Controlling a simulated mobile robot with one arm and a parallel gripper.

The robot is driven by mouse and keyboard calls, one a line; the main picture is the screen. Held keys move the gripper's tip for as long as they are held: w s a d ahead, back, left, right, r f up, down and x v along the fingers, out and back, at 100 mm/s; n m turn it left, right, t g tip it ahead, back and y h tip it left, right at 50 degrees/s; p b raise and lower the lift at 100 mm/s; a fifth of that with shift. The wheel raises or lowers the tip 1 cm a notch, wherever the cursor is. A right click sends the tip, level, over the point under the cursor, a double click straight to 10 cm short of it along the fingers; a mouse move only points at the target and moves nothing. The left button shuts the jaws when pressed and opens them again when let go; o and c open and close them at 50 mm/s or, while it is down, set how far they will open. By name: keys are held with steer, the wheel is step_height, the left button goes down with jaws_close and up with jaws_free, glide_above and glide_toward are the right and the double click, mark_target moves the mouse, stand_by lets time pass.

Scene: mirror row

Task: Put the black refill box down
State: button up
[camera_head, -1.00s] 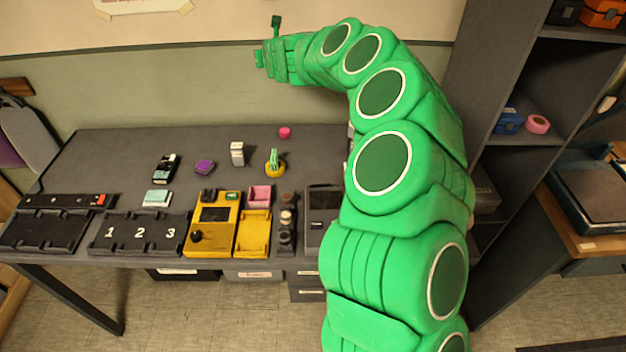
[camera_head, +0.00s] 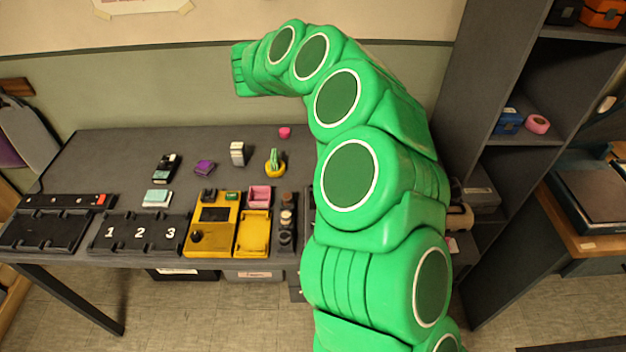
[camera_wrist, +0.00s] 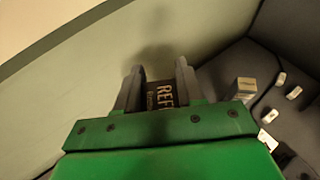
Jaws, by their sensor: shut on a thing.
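My gripper (camera_wrist: 158,82) is shut on the black refill box (camera_wrist: 163,95), which sits between its two grey fingers in the wrist view. Gold letters reading "REF" show on the box; the rest of the lettering is partly hidden. The box is held in front of the green wall, with no surface visible touching it. In the head view my arm reaches up and left over the back of the grey table (camera_head: 110,150). The gripper's fingers and the box are hidden there behind my wrist.
A dark shelf (camera_head: 490,60) stands at right. Bare table shows at back left.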

steer(key=s+d+f+m+g+h, duration=0.1)
steer(key=s+d+m+g+h, duration=0.25)
steer(key=s, duration=0.35)
steer(key=s+d+f+m+g+h, duration=0.2)
steer(key=s+m+g, duration=0.15)
steer(key=s, duration=0.45)
steer(key=shift+m, duration=0.3)
steer(key=shift+w+d+f, duration=0.1)
steer(key=shift+w+f, duration=0.05)
steer(key=shift+f, duration=5.65)
steer(key=shift+w+f, duration=0.15)
steer(key=shift+f, duration=5.65)
steer(key=shift+f, duration=0.15)
steer(key=o, duration=1)
steer(key=shift+r, duration=0.2)
steer(key=v, duration=1.2)
steer(key=shift+s+f, duration=0.2)
steer(key=shift+f, duration=0.1)
